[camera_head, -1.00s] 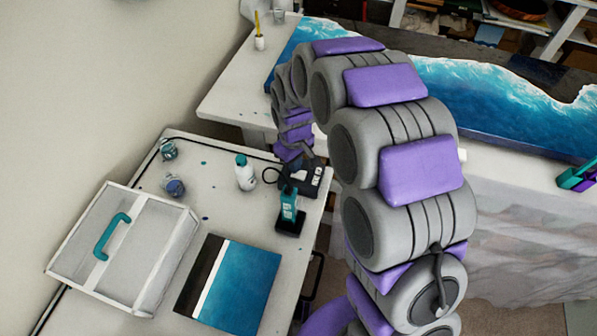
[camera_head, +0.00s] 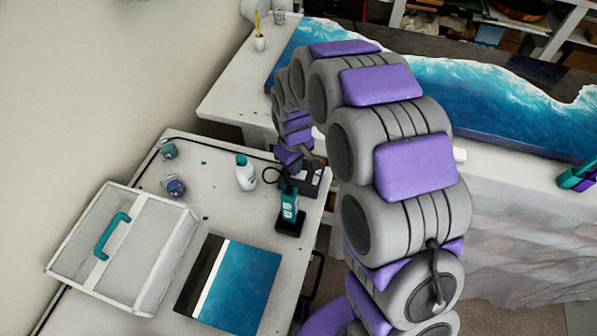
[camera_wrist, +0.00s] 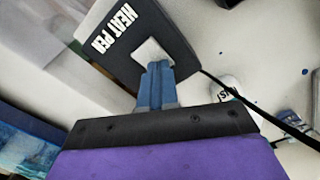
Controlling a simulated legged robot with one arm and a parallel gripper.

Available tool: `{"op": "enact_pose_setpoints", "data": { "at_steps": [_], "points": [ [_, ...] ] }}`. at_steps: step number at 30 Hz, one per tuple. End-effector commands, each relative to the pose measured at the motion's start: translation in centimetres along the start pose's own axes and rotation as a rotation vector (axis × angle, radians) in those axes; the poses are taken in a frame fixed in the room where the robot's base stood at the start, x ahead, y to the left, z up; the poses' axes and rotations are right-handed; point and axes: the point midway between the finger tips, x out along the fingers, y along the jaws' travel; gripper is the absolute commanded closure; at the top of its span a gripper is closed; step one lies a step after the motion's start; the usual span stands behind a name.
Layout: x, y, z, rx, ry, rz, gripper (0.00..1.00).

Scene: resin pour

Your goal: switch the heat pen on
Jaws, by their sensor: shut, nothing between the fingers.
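The heat pen's dark box (camera_wrist: 130,35), lettered HEAT PEN, fills the upper middle of the wrist view. A white switch plate (camera_wrist: 150,52) is on its face. My gripper (camera_wrist: 158,68) is shut and empty, its blue fingertips over the lower edge of this plate; I cannot tell whether they touch it. The fingers hide part of the plate, and the switch position is unclear. In the head view the dark box (camera_head: 314,187) is under the end of my arm. A teal tool (camera_head: 289,207), apparently the pen, stands in a black holder in front of it.
A white bottle (camera_head: 245,172) stands left of the box, with small jars (camera_head: 174,186) farther left. A clear case with a teal handle (camera_head: 112,236) and a blue panel (camera_head: 238,290) occupy the front. A dark cable (camera_wrist: 255,110) crosses the wrist view.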

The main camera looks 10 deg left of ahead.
Motion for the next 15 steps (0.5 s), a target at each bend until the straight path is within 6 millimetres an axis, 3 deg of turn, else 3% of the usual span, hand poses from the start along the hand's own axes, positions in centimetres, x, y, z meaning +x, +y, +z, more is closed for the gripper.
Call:
{"op": "enact_pose_setpoints", "data": {
  "at_steps": [15],
  "points": [
    [-2.9,0.0,0.1,0.0,-0.001,-0.001,1.0]
  ]
}}
